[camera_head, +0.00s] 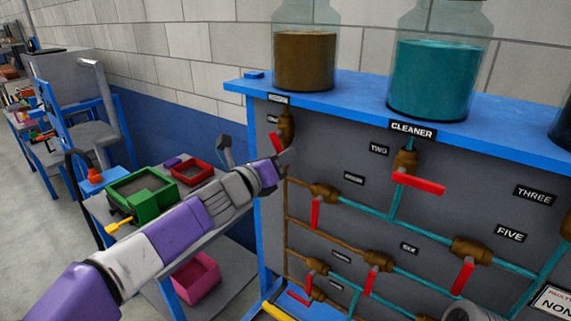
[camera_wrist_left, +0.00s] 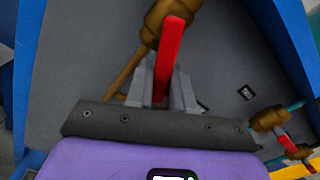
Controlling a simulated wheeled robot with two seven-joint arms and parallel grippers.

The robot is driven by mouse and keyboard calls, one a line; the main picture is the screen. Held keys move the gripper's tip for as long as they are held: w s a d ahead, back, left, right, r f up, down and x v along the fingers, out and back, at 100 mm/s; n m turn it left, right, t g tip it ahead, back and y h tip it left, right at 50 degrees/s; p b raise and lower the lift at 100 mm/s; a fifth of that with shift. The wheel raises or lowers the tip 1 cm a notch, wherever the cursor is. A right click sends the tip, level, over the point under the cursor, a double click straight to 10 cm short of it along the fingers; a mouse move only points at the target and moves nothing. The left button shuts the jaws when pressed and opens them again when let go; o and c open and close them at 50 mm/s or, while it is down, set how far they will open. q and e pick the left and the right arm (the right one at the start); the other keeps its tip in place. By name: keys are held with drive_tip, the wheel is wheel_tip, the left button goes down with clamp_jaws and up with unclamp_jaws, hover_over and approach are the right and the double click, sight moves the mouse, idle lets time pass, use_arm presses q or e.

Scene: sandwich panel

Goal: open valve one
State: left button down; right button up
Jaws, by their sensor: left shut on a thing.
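Valve one (camera_head: 287,124) is a brown fitting at the panel's upper left, below the jar of brown liquid. Its red handle (camera_head: 275,140) slants down toward my left gripper (camera_head: 284,160), which partly hides it. In the left wrist view, the red handle (camera_wrist_left: 170,52) runs out from the brown valve body (camera_wrist_left: 158,22) and lies between the fingers of my left gripper (camera_wrist_left: 163,82). The left gripper is shut on this handle. My right gripper is not in view.
The grey panel (camera_head: 345,140) carries several other red-handled valves, such as valve two (camera_head: 418,183), on brown and teal pipes. Jars stand on the blue shelf (camera_head: 350,92). A cart with a green bin (camera_head: 150,203) and a red bin (camera_head: 193,171) stands at left.

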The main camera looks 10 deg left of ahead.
use_arm(q)
drive_tip(key=shift+w+a+f+m+b, duration=0.2)
drive_tip(key=shift+a+m+b, duration=0.15)
drive_tip(key=shift+m, duration=0.6)
drive_tip(key=shift+w+a+f+m+b, duration=0.1)
drive_tip(key=shift+w+a+m+b, duration=0.2)
drive_tip(key=shift+m, duration=0.6)
drive_tip(key=shift+w+a+f+m+b, duration=0.1)
drive_tip(key=shift+a+m+b, duration=0.3)
drive_tip(key=shift+m, duration=0.55)
drive_tip(key=shift+a, duration=0.1)
drive_tip(key=c, duration=1.1)
unclamp_jaws()
drive_tip(key=v, duration=0.7)
drive_tip(key=shift+s+a+r, duration=0.1)
drive_tip(key=shift+s+a, duration=0.05)
drive_tip(key=shift+s, duration=0.1)
